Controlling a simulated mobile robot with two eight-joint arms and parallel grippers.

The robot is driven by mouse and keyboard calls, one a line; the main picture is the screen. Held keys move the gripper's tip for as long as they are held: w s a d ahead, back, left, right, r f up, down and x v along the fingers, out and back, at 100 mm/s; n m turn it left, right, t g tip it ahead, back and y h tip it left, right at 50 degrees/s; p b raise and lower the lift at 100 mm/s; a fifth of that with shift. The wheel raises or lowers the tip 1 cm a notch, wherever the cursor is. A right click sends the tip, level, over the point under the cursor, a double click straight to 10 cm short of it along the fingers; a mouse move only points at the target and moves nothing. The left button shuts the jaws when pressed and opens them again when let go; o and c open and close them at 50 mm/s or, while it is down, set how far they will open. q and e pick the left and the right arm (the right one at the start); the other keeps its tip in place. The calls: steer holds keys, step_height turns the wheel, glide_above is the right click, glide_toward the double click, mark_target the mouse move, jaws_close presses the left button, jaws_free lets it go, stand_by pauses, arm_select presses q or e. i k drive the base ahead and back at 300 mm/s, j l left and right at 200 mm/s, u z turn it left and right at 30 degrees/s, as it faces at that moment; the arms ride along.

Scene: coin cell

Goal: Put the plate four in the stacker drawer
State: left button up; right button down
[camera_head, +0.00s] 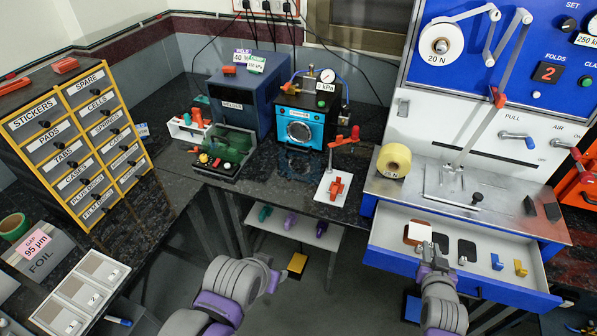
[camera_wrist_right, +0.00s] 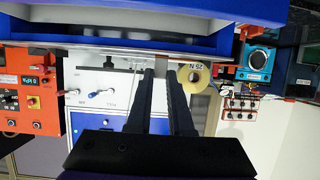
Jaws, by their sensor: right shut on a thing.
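My right gripper (camera_head: 425,247) is shut over the open drawer (camera_head: 390,258) under the big blue and white machine. At its fingertips is a small white plate (camera_head: 419,231); I cannot read a number on it. It overlaps a brown piece in the drawer, and I cannot tell whether it touches it. In the right wrist view, the two dark fingers (camera_wrist_right: 162,72) point into the scene with a narrow gap, and the plate is not clear there. My left gripper (camera_head: 272,279) is low at the centre, away from the drawer; its fingers are too small to judge.
Black pads (camera_head: 467,249), a blue piece (camera_head: 497,262) and a yellow piece (camera_head: 520,268) lie in the drawer. A tape roll (camera_head: 394,161) stands on the machine's ledge above. A white numbered tray (camera_head: 60,317) and a labelled drawer cabinet (camera_head: 75,138) are at left.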

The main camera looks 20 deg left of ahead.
mark_target(386, 229)
steer(key=i+j+u, duration=0.15)
steer(key=j, duration=0.3)
steer(key=i+j+u, duration=0.2)
steer(key=i+j, duration=0.15)
steer(key=i+j+u, duration=0.15)
steer(key=i+j, duration=0.15)
steer(key=j, duration=0.2)
